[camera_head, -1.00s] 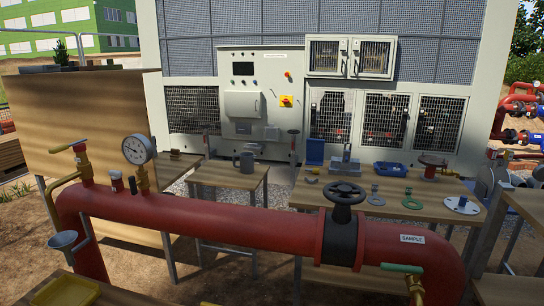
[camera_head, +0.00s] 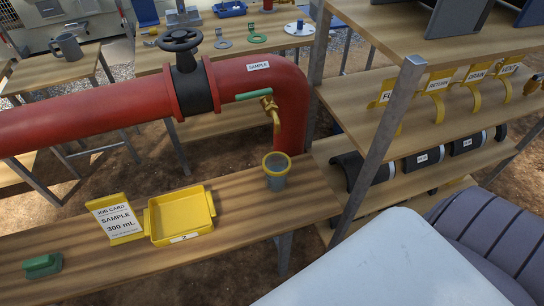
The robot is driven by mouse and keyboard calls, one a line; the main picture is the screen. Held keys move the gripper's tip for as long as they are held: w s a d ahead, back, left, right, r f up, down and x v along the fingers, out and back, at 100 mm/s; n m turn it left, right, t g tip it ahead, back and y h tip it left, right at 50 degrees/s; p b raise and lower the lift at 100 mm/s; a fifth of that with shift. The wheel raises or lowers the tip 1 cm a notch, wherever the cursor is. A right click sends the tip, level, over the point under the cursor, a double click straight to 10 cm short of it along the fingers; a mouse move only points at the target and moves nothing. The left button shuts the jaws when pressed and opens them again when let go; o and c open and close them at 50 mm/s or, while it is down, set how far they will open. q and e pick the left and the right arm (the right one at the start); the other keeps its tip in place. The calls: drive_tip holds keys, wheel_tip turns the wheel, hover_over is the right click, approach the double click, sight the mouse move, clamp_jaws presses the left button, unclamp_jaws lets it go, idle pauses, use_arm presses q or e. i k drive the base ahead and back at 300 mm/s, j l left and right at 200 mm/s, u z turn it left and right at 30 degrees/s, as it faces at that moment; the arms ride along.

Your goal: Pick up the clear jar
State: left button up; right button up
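The clear jar (camera_head: 276,172) has a yellow rim and looks greyish and see-through. It stands upright near the right end of a wooden bench, below the brass tap (camera_head: 271,108) on the red pipe and apart from it. Its top is open and it looks empty, though its inside is hard to make out. Neither of my grippers is in view.
Left of the jar, a yellow tray (camera_head: 161,240) and a job card (camera_head: 115,219) reading "SAMPLE 300 mL" share the bench (camera_head: 110,272). A green block (camera_head: 42,265) lies further left. The red pipe (camera_head: 110,108) runs behind. A shelf post (camera_head: 378,150) rises to the right.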

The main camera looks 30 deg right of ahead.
sight(277, 165)
drive_tip(key=i+l+z, duration=0.1)
drive_tip(key=z, duration=0.4)
drive_tip(key=i+l+z, duration=0.1)
drive_tip(key=l+z, duration=0.15)
drive_tip(key=z, duration=0.2)
drive_tip(key=j+z, duration=0.15)
drive_tip(key=j, duration=1.35)
